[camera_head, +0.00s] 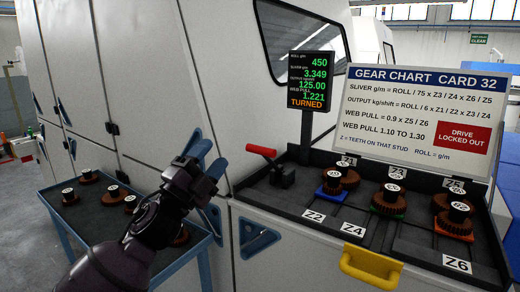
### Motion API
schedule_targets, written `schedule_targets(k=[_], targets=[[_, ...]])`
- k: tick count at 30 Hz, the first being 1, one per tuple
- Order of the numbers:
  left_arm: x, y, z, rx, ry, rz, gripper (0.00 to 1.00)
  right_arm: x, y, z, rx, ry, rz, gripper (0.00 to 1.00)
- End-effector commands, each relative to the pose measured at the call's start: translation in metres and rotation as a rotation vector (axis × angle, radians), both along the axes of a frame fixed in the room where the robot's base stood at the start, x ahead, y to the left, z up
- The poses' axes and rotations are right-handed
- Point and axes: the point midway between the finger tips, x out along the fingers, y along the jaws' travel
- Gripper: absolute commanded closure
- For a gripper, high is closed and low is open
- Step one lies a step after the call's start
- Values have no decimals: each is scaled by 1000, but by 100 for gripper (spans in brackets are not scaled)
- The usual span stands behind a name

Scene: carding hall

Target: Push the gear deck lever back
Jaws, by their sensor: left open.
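The gear deck lever has a red handle (262,151) and a dark base block (283,176). It stands at the left end of the dark gear deck (325,222), with its red handle pointing to the left. My left gripper (209,160) is open, its blue-tipped fingers pointing up and to the right. In the picture it is left of the red handle, apart from it, with nothing between its fingers. My right gripper is not in view.
Brown gears (388,201) sit on the deck among Z labels. A yellow handle (370,268) sticks out in front. A gear chart board (425,120) and a readout screen (311,80) stand behind. A blue cart (165,268) with loose gears is at left.

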Motion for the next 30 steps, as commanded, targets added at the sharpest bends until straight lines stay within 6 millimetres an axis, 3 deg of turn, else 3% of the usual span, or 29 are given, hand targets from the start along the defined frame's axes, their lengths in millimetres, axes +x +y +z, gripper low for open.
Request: schedule_targets(k=[1, 6, 12, 16, 20, 23, 27, 30], targets=[[-4, -14, 28, 79, -112, -5, 51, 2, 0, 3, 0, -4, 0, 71], [-24, -59, 90, 378, -500, 7, 51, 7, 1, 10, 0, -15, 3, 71], [-47, -106, 128, 804, -1002, 64, 51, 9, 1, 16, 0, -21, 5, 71], [-48, -125, 130, 1104, -1300, 114, 51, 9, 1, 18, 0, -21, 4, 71], [-35, -129, 119, 1418, -1554, 158, 51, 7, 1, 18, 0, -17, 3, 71], [-17, -122, 100, 1672, -1712, 172, 51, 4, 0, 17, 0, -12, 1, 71], [14, -98, 61, 2033, -1875, 129, 51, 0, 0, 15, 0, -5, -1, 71], [31, -79, 44, 2259, -1965, 75, 51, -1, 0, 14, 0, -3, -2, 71]])
